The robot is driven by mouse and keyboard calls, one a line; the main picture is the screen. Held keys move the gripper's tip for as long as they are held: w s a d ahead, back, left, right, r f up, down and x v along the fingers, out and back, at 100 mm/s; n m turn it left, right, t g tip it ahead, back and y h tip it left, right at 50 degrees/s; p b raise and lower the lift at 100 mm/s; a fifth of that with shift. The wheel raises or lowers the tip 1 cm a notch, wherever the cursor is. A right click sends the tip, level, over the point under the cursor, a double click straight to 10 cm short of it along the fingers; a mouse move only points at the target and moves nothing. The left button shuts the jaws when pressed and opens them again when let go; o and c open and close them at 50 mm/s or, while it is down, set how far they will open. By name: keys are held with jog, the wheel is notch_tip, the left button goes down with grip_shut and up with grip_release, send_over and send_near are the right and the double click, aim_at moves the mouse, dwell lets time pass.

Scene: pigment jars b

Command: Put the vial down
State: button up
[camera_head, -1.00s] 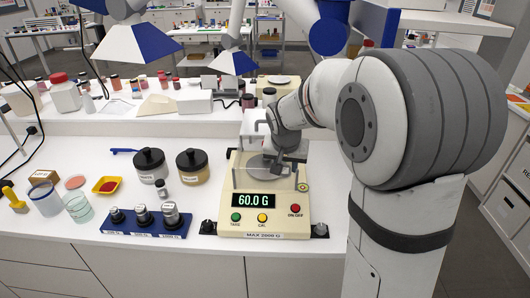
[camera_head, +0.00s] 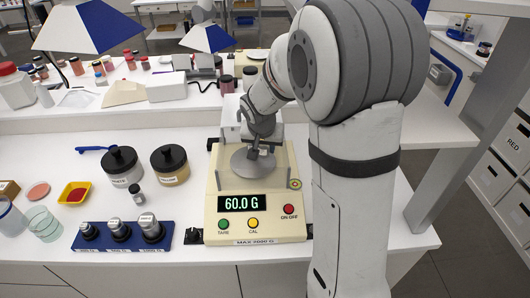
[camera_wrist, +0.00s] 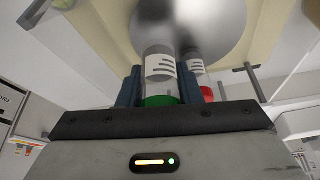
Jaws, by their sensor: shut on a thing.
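In the wrist view my gripper (camera_wrist: 160,92) is shut on a clear vial (camera_wrist: 160,66) with a green cap and a white label. The vial's base points toward the round metal pan (camera_wrist: 200,25). A second labelled vial (camera_wrist: 194,66), with what looks like a red cap, shows just beside it, partly hidden by a finger. In the head view my gripper (camera_head: 256,150) is over the pan of the cream scale (camera_head: 265,230), whose display reads 60.0 G. The held vial is not clear in that view. I cannot tell whether it touches the pan.
Left of the scale are a black-lidded white jar (camera_head: 121,168), a black-lidded tan jar (camera_head: 170,166), a small vial (camera_head: 138,195) and a blue weight block (camera_head: 100,240). A yellow dish (camera_head: 74,194) is farther left. A raised shelf with jars runs behind.

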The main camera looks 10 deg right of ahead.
aim_at(265, 155)
jog(key=shift+s+f, duration=0.1)
jog(key=shift+f, duration=1.45)
jog(key=shift+f, duration=0.2)
jog(key=o, duration=1)
jog(key=shift+c, duration=0.2)
jog(key=shift+r, duration=0.1)
